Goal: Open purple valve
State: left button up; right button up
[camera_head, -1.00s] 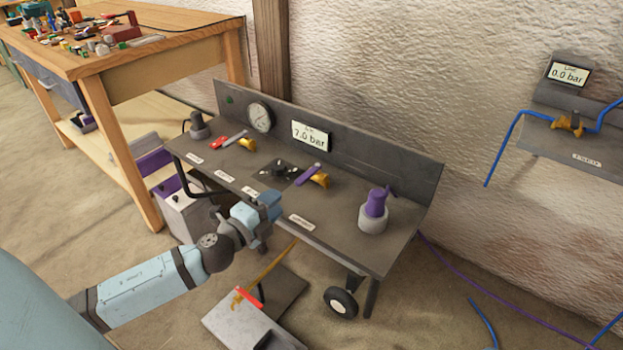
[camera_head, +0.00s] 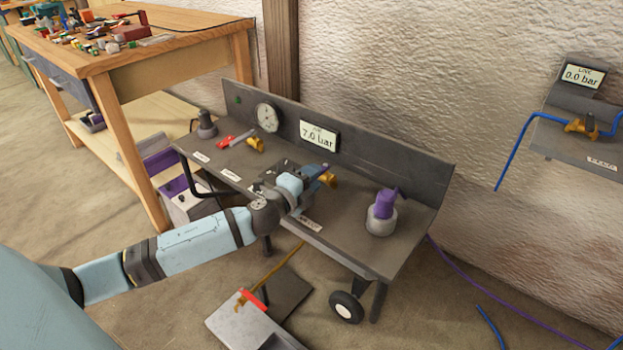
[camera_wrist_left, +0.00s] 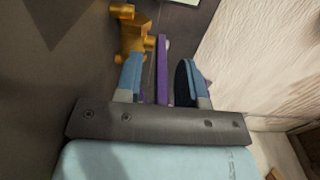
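The purple valve handle (camera_wrist_left: 162,70) is a thin flat lever on a brass valve body (camera_wrist_left: 134,36) in the left wrist view. The brass body also shows in the head view (camera_head: 328,179), on the grey bench panel, where my gripper hides most of the lever. My left gripper (camera_wrist_left: 162,82) is open, with one finger on each side of the purple lever and a visible gap on both sides. It also shows in the head view (camera_head: 312,180) over the middle of the bench. My right gripper is not in view.
A purple knob on a grey base (camera_head: 381,222) stands at the bench's right. A red-handled valve (camera_head: 228,140), a gauge (camera_head: 267,117) and a display reading 7.0 bar (camera_head: 318,135) sit farther back. The line display (camera_head: 583,75) reads 0.0 bar. A wooden workbench (camera_head: 150,50) stands left.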

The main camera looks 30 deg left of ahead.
pick_arm(q)
grip_shut()
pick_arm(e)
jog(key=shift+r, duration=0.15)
